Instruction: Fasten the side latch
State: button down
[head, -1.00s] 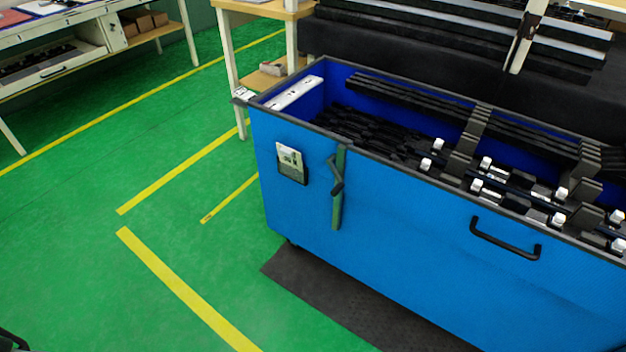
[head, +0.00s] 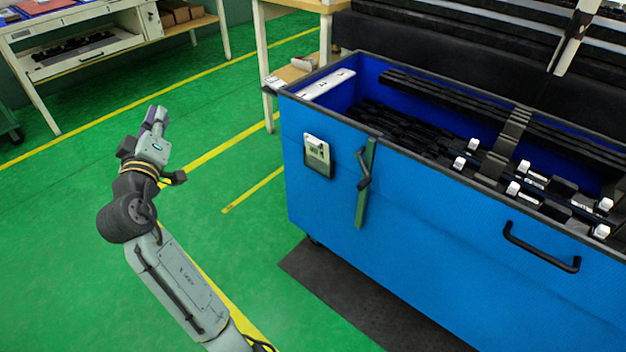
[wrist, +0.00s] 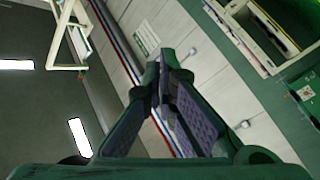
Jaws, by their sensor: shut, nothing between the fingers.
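The side latch (head: 363,169) is a dark lever on a green vertical strip (head: 369,190), fixed to the near side of the blue bin (head: 450,230). The lever is tilted, its upper end out to the left of the strip. I cannot tell from here whether it is engaged. My gripper (head: 157,115) is raised over the floor to the left of the bin, well apart from the latch. Its fingers (wrist: 166,90) are shut and empty in the wrist view, which faces a wall and ceiling. The latch does not show there.
A label holder (head: 317,155) is left of the latch, and a black handle (head: 541,247) is to its right. Dark parts with white clips fill the bin. A workbench (head: 90,40) stands at the back left. Green floor (head: 75,230) is free left of the bin.

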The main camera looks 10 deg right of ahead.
jog(key=w+d+f+m+g+h+b, duration=0.1)
jog(key=d+f+g+h, duration=0.25)
jog(key=d+f, duration=0.35)
jog(key=d+f+m+g+h, duration=0.2)
jog(key=d+f+h, duration=0.3)
jog(key=d, duration=0.4)
jog(key=s+d+f+m+g+h, duration=0.1)
jog(key=s+d+f+g+h, duration=0.1)
jog(key=d, duration=0.4)
jog(key=s+d+f+m+g+h, duration=0.1)
jog(key=s+d+f+g+h, duration=0.2)
jog(key=d, duration=0.4)
jog(key=shift+s+f+m+g+b, duration=0.3)
jog(key=shift+f+g, duration=0.55)
jog(key=shift+f, duration=0.1)
jog(key=w+d+f+p, duration=0.1)
jog(key=d+f+p, duration=0.1)
jog(key=d, duration=0.9)
jog(key=shift+w+p, duration=0.15)
jog(key=shift+p, duration=0.35)
jog(key=shift+f, duration=0.1)
